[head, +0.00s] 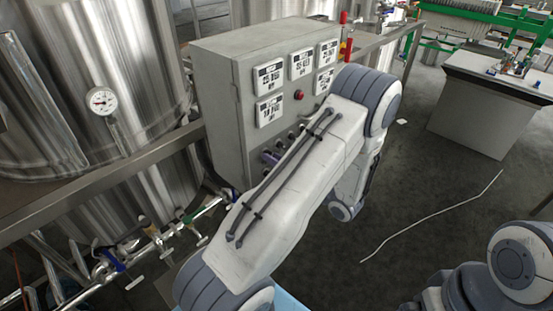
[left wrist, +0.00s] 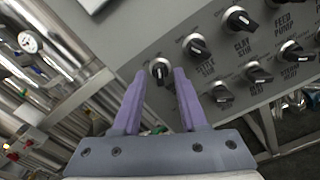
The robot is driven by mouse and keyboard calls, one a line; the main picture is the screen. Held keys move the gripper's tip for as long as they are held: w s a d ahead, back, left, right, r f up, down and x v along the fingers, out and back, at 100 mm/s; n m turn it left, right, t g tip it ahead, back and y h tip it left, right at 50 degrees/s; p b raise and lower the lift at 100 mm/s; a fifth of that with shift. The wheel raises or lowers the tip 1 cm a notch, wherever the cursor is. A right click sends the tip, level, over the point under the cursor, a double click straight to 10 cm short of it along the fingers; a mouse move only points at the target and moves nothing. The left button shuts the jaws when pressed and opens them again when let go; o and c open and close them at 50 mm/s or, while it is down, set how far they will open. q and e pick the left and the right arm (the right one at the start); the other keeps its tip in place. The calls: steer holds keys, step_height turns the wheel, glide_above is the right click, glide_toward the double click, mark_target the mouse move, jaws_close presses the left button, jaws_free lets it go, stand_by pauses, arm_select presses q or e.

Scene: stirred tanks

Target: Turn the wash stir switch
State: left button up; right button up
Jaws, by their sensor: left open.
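The grey control cabinet (head: 218,104) carries rows of black rotary switches on its lower front. In the left wrist view, one round switch (left wrist: 159,70) with a silver rim and a black handle sits between the purple fingertips of my left gripper (left wrist: 159,76). The fingers are apart, one on each side of the switch; I cannot tell whether they touch it. Its label is not readable, so I cannot confirm which switch it is. In the head view, the left gripper (head: 270,157) is at the panel, partly hidden by my arm. My right gripper is out of view.
Other switches (left wrist: 198,47) and (left wrist: 241,20) stand close to the right of the fingers, with more below. A red button (head: 299,95) and several white displays (head: 269,109) are above. Steel tanks (head: 90,70) and valve pipes stand left. Floor to the right is mostly clear.

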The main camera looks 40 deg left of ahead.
arm_select(q)
jaws_close()
steer(key=shift+n+b, duration=4.1)
steer(key=shift+n, duration=1.8)
